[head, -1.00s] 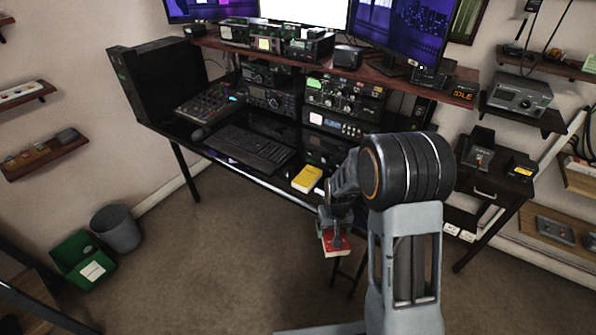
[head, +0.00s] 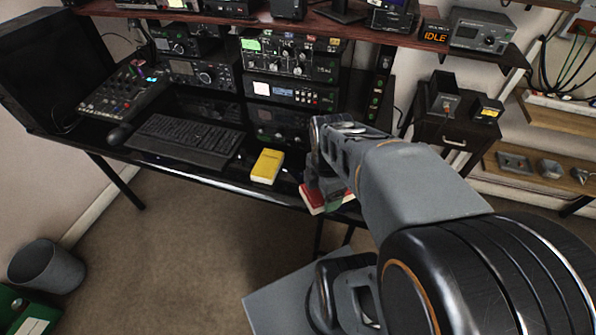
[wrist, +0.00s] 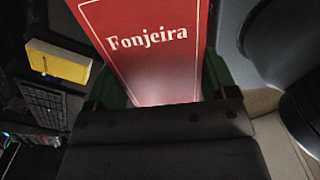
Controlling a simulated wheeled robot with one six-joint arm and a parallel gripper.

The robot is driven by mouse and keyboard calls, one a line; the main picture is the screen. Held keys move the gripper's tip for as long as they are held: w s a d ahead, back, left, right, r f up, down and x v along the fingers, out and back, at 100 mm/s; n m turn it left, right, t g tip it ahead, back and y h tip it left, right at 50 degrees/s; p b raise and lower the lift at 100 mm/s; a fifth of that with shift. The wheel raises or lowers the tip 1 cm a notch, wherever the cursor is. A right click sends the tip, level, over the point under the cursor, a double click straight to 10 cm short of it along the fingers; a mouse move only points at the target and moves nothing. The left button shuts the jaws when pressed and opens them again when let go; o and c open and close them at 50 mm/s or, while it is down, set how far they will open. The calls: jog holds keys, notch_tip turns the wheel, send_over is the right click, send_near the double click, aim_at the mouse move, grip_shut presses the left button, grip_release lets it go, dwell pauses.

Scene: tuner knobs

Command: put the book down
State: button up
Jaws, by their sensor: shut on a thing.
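The red book (wrist: 150,60) fills the middle of the wrist view, with "Fonjeira" in white on its cover. My gripper (head: 328,203) is shut on it, with green fingers at both sides of the book in the wrist view. In the head view the red book (head: 312,199) shows at the front edge of the black desk (head: 215,186), partly hidden by my gripper and arm. I cannot tell whether it touches the desk. A yellow book (head: 267,166) lies on the desk to the left of it.
A black keyboard (head: 186,141), a mouse (head: 121,134) and a mixer (head: 122,88) are on the desk to the left. Radio units (head: 290,92) stand at the back under a wooden shelf (head: 220,19). A small drawer cabinet (head: 455,140) stands at the right.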

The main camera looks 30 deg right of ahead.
jog(key=shift+w+d+f, duration=0.1)
jog(key=shift+d+f, duration=0.05)
jog(key=shift+d, duration=0.05)
jog(key=shift+n, duration=0.3)
jog(key=w+d+f, duration=0.4)
jog(key=w+d+f+b, duration=0.1)
jog(key=w+d+f, duration=0.3)
jog(key=w+f, duration=0.1)
jog(key=shift+w+d, duration=0.25)
jog(key=shift+d, duration=0.1)
jog(key=shift+w+d+f+b, duration=0.2)
jog(key=shift+f+b, duration=0.15)
jog(key=shift+f, duration=1.45)
jog(key=shift+f+b, duration=0.2)
jog(key=shift+b, duration=0.15)
jog(key=o, duration=0.9)
jog(key=shift+o, duration=0.2)
